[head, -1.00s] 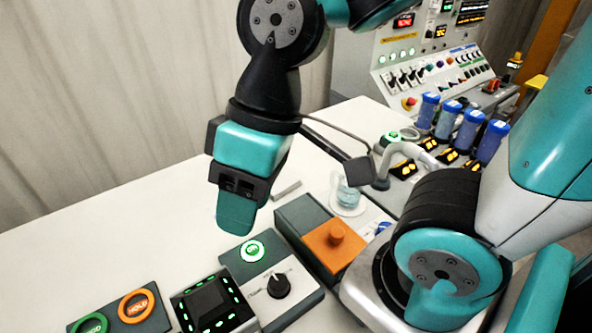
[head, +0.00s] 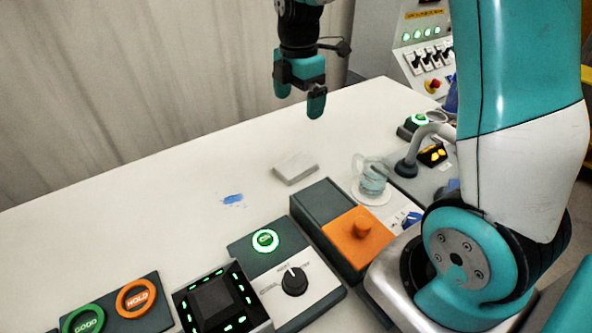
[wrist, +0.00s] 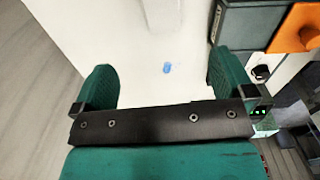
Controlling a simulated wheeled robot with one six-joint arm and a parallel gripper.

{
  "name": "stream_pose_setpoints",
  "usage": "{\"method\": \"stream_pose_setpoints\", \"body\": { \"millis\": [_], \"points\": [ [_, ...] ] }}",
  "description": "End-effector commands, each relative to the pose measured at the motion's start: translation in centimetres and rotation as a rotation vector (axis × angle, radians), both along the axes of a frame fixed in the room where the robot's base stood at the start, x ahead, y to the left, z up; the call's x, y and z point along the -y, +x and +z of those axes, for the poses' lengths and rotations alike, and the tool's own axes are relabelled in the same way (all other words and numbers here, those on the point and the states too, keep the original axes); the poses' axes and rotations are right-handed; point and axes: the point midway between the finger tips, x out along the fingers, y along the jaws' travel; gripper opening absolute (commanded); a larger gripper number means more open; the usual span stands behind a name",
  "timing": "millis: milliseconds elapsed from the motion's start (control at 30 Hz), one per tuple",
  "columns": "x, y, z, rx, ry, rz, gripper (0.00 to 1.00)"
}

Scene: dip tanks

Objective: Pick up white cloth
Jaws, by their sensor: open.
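The white cloth (head: 295,168) looks like a small folded, pale grey-white pad. It lies flat on the white table, just behind the dark box with the orange top. In the wrist view a faint pale shape at the top edge (wrist: 162,14) looks like the cloth, partly cut off. My gripper (head: 300,97) is above the far part of the table, higher than the cloth and apart from it. In the wrist view my gripper (wrist: 160,72) has its two teal fingers wide apart with nothing between them but table and a blue mark beyond.
A small blue smear (head: 233,199) is on the table left of the cloth. A glass beaker (head: 373,176) stands on a white disc to the right. The orange-topped box (head: 357,238), dial panel (head: 296,284) and button boxes line the front. The table's left side is clear.

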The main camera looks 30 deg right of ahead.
Motion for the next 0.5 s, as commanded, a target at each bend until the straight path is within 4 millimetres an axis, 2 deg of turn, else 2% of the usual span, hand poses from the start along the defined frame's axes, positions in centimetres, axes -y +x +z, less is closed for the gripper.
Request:
{"method": "stream_pose_setpoints", "body": {
  "millis": [500],
  "points": [
    [0.1,0.0,-10.3,-0.006,-0.001,0.012,1.0]
  ]
}}
